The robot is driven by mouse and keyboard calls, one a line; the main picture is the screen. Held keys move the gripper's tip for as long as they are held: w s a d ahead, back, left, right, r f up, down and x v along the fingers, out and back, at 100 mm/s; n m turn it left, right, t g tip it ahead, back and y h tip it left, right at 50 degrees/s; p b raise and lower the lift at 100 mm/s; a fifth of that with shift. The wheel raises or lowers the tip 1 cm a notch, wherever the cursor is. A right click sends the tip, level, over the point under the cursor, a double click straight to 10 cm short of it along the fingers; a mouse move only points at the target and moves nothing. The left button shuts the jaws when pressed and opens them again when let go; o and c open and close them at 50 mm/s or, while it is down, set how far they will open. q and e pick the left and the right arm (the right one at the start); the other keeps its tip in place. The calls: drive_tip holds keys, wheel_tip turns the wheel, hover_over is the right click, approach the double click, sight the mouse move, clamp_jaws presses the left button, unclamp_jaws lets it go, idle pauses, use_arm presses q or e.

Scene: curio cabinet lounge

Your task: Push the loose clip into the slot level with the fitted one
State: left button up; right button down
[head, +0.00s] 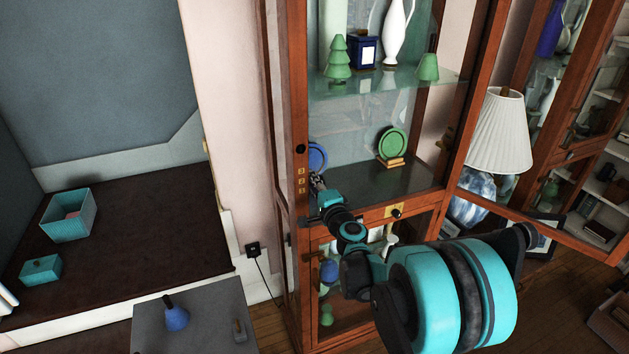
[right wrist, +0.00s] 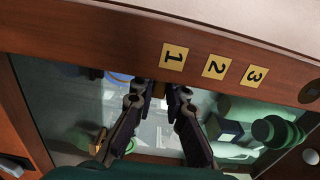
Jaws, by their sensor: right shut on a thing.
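My right gripper (head: 317,183) reaches into the open cabinet beside its left front post. In the right wrist view my right gripper (right wrist: 160,91) is shut on a small brass-coloured piece, seemingly the loose clip (right wrist: 159,89), close to the post's inner edge by plate 1 (right wrist: 174,57). The fingertips hide most of the clip, and I cannot tell whether it touches the slot. Plates 2 (right wrist: 216,66) and 3 (right wrist: 254,76) follow along the post. I cannot make out the fitted clip or the slot clearly. My left gripper is not in view.
A blue plate (head: 316,157) stands just behind my right gripper. A green plate (head: 392,143) on a wooden stand is farther right. A glass shelf (head: 390,82) above holds ornaments. The open door and a lamp (head: 502,130) are to the right. A grey table (head: 200,325) stands lower left.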

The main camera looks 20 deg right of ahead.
drive_tip(key=shift+a, duration=0.3)
drive_tip(key=c, duration=1.5)
unclamp_jaws()
drive_tip(key=shift+o, duration=0.2)
drive_tip(key=shift+s, duration=0.1)
drive_tip(key=s, duration=1.1)
drive_tip(key=shift+s+a, duration=0.3)
drive_tip(key=shift+s, duration=0.1)
